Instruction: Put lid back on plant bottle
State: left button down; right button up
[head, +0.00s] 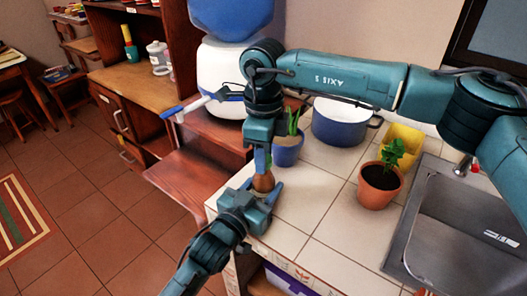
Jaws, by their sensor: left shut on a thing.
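A small brown rounded object (263,182), apparently the plant bottle, shows just above the counter's near left corner. My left gripper (262,192) reaches in from the bottom and is shut on it. My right gripper (262,160) points down directly above the brown object, very close to its top. Whether the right fingers are open or shut is unclear at this size. I cannot make out the lid; the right gripper and wrist may hide it.
A potted plant with a blue pot (287,153) stands close behind the grippers. A blue and white pot (340,122), a terracotta plant pot (379,187), a yellow container (405,141) and the sink (460,225) lie right. The tiled counter (325,215) is clear in front.

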jog(key=c, duration=0.7)
jog(key=o, duration=1.2)
jog(key=shift+r, duration=0.15)
notch_tip(320, 180, up, 12)
jog(key=shift+f, duration=0.1)
pick_arm(q)
jog(key=c, duration=0.6)
grip_release()
jog(key=shift+c, duration=0.2)
jog(key=b+v, duration=0.1)
jog(key=v, duration=1.2)
pick_arm(e)
jog(key=shift+f, duration=0.55)
